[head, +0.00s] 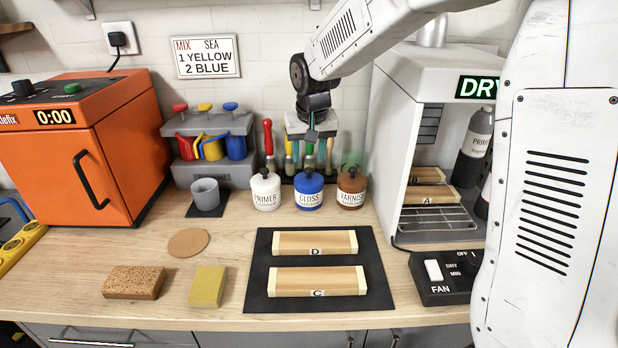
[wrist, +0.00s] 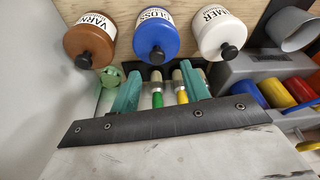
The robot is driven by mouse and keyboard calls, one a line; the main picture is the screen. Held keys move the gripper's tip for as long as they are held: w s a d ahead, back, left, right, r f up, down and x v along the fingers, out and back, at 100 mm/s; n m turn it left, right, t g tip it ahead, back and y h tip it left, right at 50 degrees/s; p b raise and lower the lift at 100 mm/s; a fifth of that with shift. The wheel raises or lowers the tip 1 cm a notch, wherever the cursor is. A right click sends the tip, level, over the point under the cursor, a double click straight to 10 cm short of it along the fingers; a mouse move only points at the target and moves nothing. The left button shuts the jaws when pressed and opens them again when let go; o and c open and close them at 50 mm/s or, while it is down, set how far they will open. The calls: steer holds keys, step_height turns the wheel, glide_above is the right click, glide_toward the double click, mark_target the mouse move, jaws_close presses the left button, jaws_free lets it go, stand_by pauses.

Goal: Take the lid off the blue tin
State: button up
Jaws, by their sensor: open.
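The blue tin (head: 308,195) labelled GLOSS stands upright between the white and brown tins at the back of the bench. Its blue lid with a black knob (head: 309,170) sits on top. In the wrist view the blue tin (wrist: 157,30) is at the top middle, with its lid knob (wrist: 158,56) facing the camera. My gripper (head: 311,158) is behind and above the blue tin in the head view, its teal fingers spread apart. In the wrist view my gripper (wrist: 160,73) has its fingertips just below the knob, apart, with no object held.
The white PRIMER tin (head: 265,190) and brown VARNISH tin (head: 352,188) stand close on either side. A brush rack (head: 298,125) is right behind. The drying cabinet (head: 385,105) stands to the right. A black mat (head: 258,262) with two wooden pieces lies in front.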

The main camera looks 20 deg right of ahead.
mark_target(309, 169)
steer(key=x, duration=0.5)
steer(key=shift+s+d, duration=0.1)
steer(key=shift+d, duration=0.1)
jaws_close()
steer(key=shift+r, duration=0.1)
